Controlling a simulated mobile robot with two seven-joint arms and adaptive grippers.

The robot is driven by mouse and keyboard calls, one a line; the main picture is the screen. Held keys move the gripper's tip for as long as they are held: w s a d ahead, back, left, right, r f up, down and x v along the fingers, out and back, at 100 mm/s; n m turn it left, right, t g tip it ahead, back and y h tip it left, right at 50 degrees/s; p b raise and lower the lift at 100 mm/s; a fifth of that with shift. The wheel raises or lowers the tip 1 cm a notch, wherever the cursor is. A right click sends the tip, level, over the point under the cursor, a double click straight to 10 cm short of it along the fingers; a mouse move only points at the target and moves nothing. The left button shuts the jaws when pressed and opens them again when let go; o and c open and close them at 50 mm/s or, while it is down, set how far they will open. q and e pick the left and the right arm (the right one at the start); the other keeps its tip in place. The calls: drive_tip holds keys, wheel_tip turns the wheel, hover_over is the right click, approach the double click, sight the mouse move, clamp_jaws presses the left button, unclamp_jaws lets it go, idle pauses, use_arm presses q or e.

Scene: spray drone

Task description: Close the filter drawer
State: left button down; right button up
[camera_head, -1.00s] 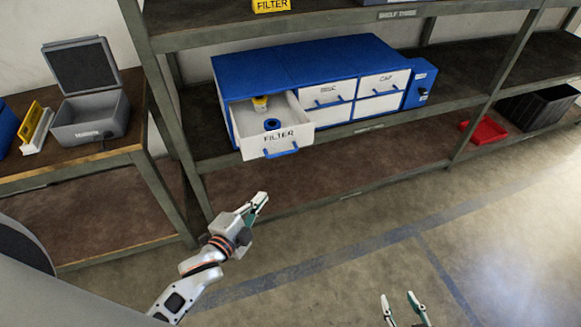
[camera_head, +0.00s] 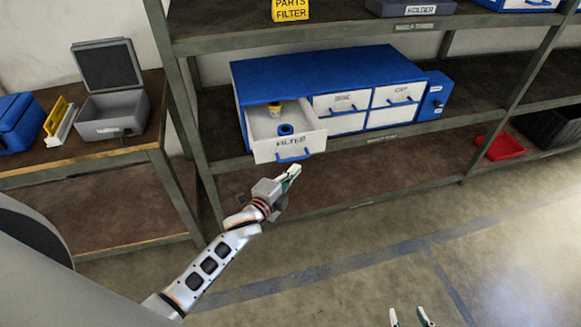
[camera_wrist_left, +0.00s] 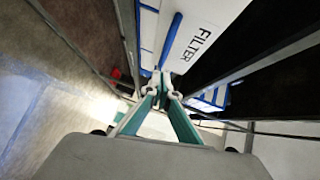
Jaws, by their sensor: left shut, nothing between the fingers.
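The filter drawer (camera_head: 283,148), white with a blue handle (camera_head: 293,156) and a FILTER label, stands pulled out of the blue cabinet (camera_head: 325,69) on the shelf. Inside it are a yellow-topped item and a dark blue ring-shaped item. My left gripper (camera_head: 292,171) is shut and empty, just below and in front of the drawer front. In the left wrist view the left gripper's fingertips (camera_wrist_left: 161,88) meet near the FILTER drawer front (camera_wrist_left: 205,30) and its handle (camera_wrist_left: 171,40); contact cannot be told. My right gripper (camera_head: 411,318) is low in the head view, fingertips apart, away from the cabinet.
The drawer sits above the shelf's front edge (camera_head: 350,143). A grey open case (camera_head: 111,112) stands on the side table at left. A red tray (camera_head: 499,147) lies on the lower shelf at right. The floor in front is clear.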

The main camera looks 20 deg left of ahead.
sight(276, 135)
use_arm(q)
drive_tip(key=shift+w+a+f, duration=0.15)
drive_tip(key=shift+w+a, duration=0.3)
drive_tip(key=shift+w, duration=0.1)
drive_tip(key=shift+w+a+f, duration=0.15)
drive_tip(key=shift+w+a, duration=0.25)
drive_tip(key=shift+w, duration=0.1)
drive_tip(key=w+a, duration=0.1)
drive_tip(key=w, duration=0.1)
drive_tip(key=w+a+b, duration=0.1)
drive_tip(key=w+a, duration=0.1)
drive_tip(key=w, duration=0.1)
drive_tip(key=w+a+b, duration=0.1)
drive_tip(key=w+a, duration=0.1)
drive_tip(key=shift+w+a+f, duration=0.1)
drive_tip(key=shift+w+a, duration=0.1)
drive_tip(key=shift+w, duration=0.15)
drive_tip(key=w+a+b, duration=0.1)
drive_tip(key=w, duration=0.1)
drive_tip(key=w+a+b, duration=0.1)
drive_tip(key=w+a, duration=0.1)
drive_tip(key=w, duration=0.1)
drive_tip(key=w+a+b, duration=0.2)
drive_tip(key=shift+w+f, duration=0.1)
drive_tip(key=shift+w, duration=0.2)
drive_tip(key=shift+w+a, duration=0.35)
drive_tip(key=shift+w, duration=0.1)
drive_tip(key=shift+a+r, duration=0.1)
drive_tip(key=shift+r, duration=0.3)
drive_tip(key=shift+w+a+r, duration=0.1)
